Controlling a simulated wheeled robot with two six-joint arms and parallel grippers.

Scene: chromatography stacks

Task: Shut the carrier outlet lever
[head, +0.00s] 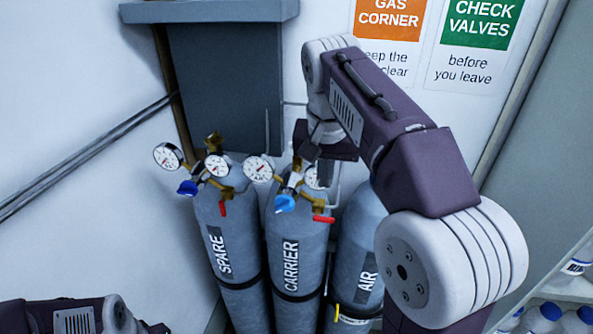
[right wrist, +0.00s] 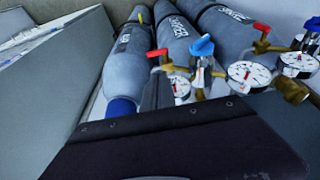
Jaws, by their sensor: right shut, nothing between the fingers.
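The carrier cylinder (head: 288,232) stands in the middle of the row and bears a CARRIER label. Its red outlet lever (head: 323,219) sticks out sideways to the right, roughly across the upright cylinder. The lever also shows in the right wrist view (right wrist: 157,53), beside the carrier's blue knob (right wrist: 202,46).
The spare cylinder (head: 229,244) stands left, with its red lever (head: 222,208) hanging down. The air cylinder (head: 353,262) stands right, partly behind my right arm. Gauges (head: 258,169) crowd the carrier's top. A shelf with bottles (head: 550,311) is at the lower right.

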